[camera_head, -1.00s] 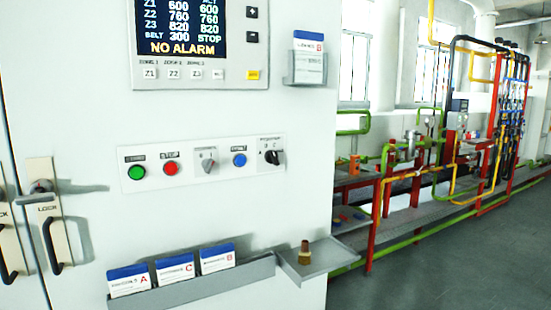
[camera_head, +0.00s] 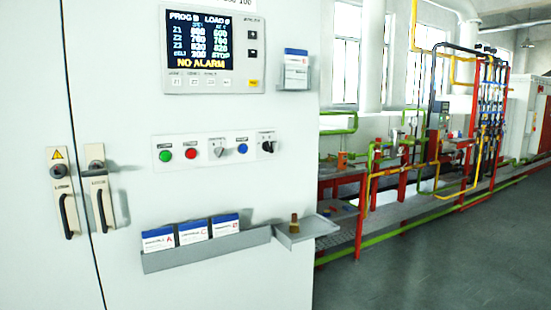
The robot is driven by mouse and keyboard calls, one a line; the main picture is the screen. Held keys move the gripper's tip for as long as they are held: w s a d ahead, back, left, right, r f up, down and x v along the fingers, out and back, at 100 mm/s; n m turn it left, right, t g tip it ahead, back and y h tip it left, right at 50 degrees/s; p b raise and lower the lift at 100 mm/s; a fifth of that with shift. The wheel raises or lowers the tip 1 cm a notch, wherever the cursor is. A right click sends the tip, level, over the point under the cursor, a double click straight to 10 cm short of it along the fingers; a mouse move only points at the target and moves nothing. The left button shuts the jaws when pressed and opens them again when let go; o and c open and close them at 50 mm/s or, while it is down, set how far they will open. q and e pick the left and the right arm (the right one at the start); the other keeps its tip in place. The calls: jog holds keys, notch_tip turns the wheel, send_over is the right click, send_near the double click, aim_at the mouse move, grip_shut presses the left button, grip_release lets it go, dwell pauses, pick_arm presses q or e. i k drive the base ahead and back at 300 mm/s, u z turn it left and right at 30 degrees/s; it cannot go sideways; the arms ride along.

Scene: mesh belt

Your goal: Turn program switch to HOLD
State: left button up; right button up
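The program switch (camera_head: 267,146) is a black rotary knob on a small pale plate at the right end of the button strip (camera_head: 200,162). Its position letters are too small to read now, and I cannot tell exactly where the knob points. The strip also carries a green button (camera_head: 165,155), a red button (camera_head: 191,153), a small grey rotary switch (camera_head: 216,149) and a blue button (camera_head: 242,150). The display (camera_head: 210,42) above reads PROG B and NO ALARM. Neither of my grippers is in view, and nothing touches the switch.
A card rack (camera_head: 207,252) with several cards and a small tray (camera_head: 307,229) with a brass-coloured piece (camera_head: 294,222) jut out below the strip. A card holder (camera_head: 296,76) is at upper right. Door handles (camera_head: 103,200) stand out at left. Open floor (camera_head: 440,260) lies right.

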aim_at(267, 146)
jog(key=z, duration=0.4)
jog(key=k, duration=0.3)
jog(key=u, duration=1.55)
jog(key=i, duration=1.5)
jog(key=z, duration=0.95)
